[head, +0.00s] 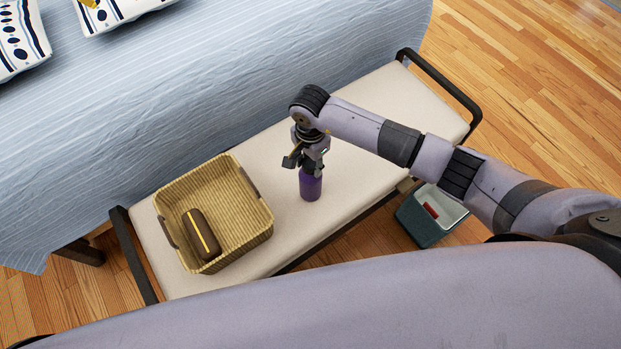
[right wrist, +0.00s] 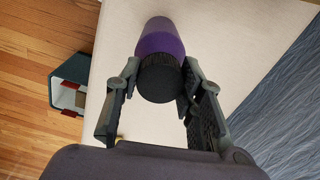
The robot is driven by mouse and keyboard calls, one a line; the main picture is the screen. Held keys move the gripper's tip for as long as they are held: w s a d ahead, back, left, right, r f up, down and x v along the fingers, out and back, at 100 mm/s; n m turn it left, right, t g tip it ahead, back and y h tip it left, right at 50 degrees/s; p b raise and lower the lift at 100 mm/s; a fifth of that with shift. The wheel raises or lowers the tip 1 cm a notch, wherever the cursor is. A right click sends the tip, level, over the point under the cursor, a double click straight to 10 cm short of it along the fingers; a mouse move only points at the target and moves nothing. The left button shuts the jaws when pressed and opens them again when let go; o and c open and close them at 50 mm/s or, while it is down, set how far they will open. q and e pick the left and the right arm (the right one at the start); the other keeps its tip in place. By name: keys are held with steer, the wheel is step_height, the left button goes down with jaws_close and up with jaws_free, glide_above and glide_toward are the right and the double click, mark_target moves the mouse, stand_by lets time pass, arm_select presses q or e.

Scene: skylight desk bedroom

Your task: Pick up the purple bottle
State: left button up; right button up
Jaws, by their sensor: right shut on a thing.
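The purple bottle (head: 311,187) stands upright on the cream bench (head: 365,120), to the right of the basket. My right gripper (head: 312,163) comes down over it from above and hides its top in the head view. In the right wrist view the purple bottle (right wrist: 160,38) shows its black cap between the two fingers of my right gripper (right wrist: 159,84). The gripper is shut on the bottle near the cap. I cannot tell whether the bottle's base touches the bench. My left gripper is not in view.
A woven basket (head: 248,221) holding a brown case with a yellow stripe (head: 201,234) stands on the bench's left part. Dark metal rails (head: 446,82) rise at the bench ends. A teal bin (head: 419,222) stands on the floor. A bed (head: 200,100) lies behind.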

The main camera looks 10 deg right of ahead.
jaws_close()
steer(key=shift+r, duration=0.15)
